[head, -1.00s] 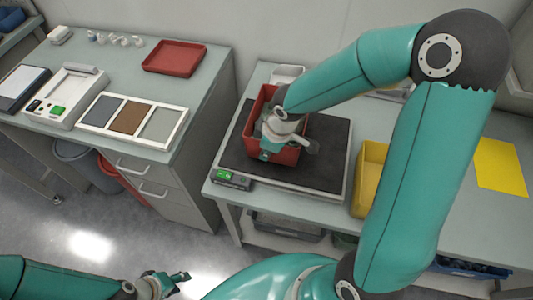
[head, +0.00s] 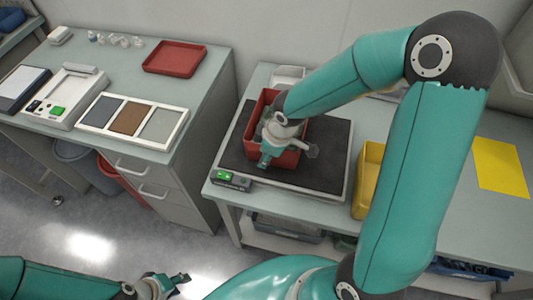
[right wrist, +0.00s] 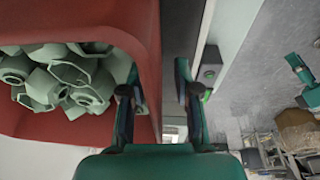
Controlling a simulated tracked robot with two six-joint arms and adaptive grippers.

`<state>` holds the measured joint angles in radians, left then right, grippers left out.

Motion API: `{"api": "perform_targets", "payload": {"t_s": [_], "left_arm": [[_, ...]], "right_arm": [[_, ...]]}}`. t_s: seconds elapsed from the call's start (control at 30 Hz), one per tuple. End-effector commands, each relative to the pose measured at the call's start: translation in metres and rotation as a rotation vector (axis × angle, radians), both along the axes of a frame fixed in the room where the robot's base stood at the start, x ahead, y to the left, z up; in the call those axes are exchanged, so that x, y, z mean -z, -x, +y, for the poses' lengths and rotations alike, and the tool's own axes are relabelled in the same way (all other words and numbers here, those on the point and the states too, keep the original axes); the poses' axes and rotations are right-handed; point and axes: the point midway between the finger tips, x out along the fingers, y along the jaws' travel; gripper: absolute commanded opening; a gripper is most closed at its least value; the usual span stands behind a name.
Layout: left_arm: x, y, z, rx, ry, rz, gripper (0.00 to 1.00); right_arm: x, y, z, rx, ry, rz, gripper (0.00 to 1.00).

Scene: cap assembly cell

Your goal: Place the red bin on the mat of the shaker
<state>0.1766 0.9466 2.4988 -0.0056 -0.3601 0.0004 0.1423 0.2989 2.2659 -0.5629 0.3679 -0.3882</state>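The red bin (head: 286,160) sits on the dark mat (head: 325,168) of the shaker, towards its back left. In the right wrist view the bin (right wrist: 75,13) holds several pale green hex-shaped parts (right wrist: 65,80). My right gripper (head: 287,157) is at the bin's near side. In the right wrist view its fingers (right wrist: 160,105) stand apart, one over the bin's wall and inner edge, the other outside, with a gap showing between the wall and the outer finger. My left gripper (head: 183,282) is open and empty, low over the floor, far from the bin.
The shaker's control box with a green display (head: 230,178) is at its front left corner. A yellow bin (head: 364,180) stands right of the shaker, and a yellow sheet (head: 500,168) lies further right. The left bench holds a red tray (head: 174,58) and a three-panel board (head: 133,119).

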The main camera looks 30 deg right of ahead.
Motion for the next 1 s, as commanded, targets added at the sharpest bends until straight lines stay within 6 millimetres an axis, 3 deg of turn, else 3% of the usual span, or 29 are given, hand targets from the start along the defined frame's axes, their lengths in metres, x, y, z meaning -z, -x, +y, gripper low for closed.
{"api": "perform_targets", "payload": {"t_s": [0.17,0.6,0.8,1.0], "left_arm": [[-0.006,0.000,0.000,0.000,0.000,0.000,0.40],[-0.015,0.000,0.000,0.000,0.000,0.000,0.40],[-0.015,0.000,0.000,0.000,0.000,0.000,0.40],[-0.015,0.000,0.000,0.000,0.000,0.000,0.40]], "right_arm": [[-0.018,0.003,-0.003,0.002,0.002,-0.003,0.31],[-0.098,0.021,-0.012,0.002,0.000,-0.005,0.31],[-0.115,0.026,-0.014,0.001,-0.001,-0.002,0.31],[-0.117,0.027,-0.014,0.001,0.000,0.000,0.31]]}}
